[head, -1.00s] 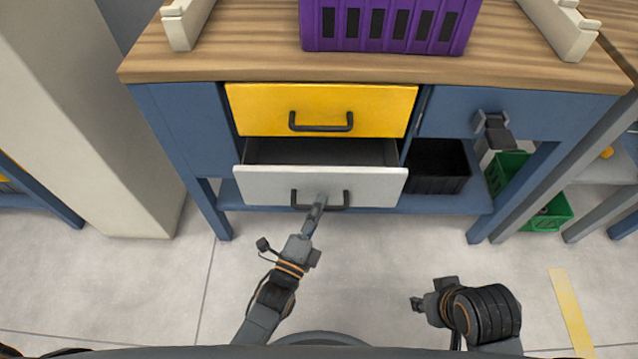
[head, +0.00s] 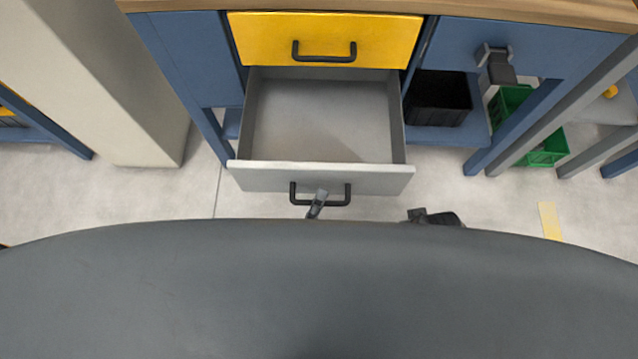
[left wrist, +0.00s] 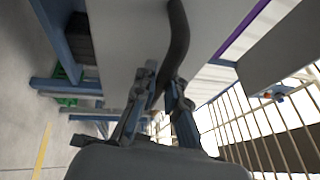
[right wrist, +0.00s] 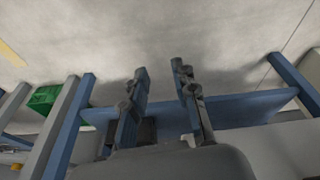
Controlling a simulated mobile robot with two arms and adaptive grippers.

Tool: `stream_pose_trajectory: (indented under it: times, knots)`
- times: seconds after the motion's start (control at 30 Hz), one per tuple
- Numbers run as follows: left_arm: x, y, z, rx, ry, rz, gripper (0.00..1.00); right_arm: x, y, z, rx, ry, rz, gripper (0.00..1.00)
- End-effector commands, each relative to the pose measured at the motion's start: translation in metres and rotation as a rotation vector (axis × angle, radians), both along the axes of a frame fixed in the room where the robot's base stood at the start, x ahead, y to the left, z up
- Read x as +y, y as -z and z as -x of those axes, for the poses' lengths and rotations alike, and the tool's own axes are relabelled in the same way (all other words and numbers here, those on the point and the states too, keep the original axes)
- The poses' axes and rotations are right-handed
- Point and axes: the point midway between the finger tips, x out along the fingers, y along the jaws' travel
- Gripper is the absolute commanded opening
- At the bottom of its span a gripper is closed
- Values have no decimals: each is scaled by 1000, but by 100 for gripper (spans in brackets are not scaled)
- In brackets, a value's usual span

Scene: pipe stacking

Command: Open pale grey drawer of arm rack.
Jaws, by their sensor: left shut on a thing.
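The pale grey drawer (head: 320,178) is pulled well out below the yellow drawer (head: 325,38), and its inside shows empty. Its dark bar handle (head: 338,203) is on the front. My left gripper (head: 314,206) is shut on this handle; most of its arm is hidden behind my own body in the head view. In the left wrist view the handle (left wrist: 179,40) runs between the fingers of the left gripper (left wrist: 163,88). My right gripper (right wrist: 160,72) is open and empty in the right wrist view, over the floor near the blue frame.
The yellow drawer is closed under the wooden top (head: 500,10). A black bin (head: 438,98) sits on the blue lower shelf, with green crates (head: 545,148) further right. A pale column (head: 110,80) stands at the left. Floor is clear in front of the rack.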

Motion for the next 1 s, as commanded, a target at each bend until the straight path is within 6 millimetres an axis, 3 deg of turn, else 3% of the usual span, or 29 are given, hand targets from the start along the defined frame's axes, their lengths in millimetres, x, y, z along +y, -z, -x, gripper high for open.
stream_pose_trajectory:
  times: [0.3,0.33,0.43,0.77,1.0]
  knots:
    - [1,1,0,2,-1,-1,0,0,1,0,0,0,0,28]
    - [1,1,0,2,-1,-1,16,0,1,0,0,0,0,28]
    - [1,1,0,2,-1,-1,36,0,1,0,0,0,0,28]
    - [1,1,2,1,0,0,36,0,0,0,-1,0,0,28]
    - [14,8,33,6,1,-2,36,0,0,0,0,0,0,28]
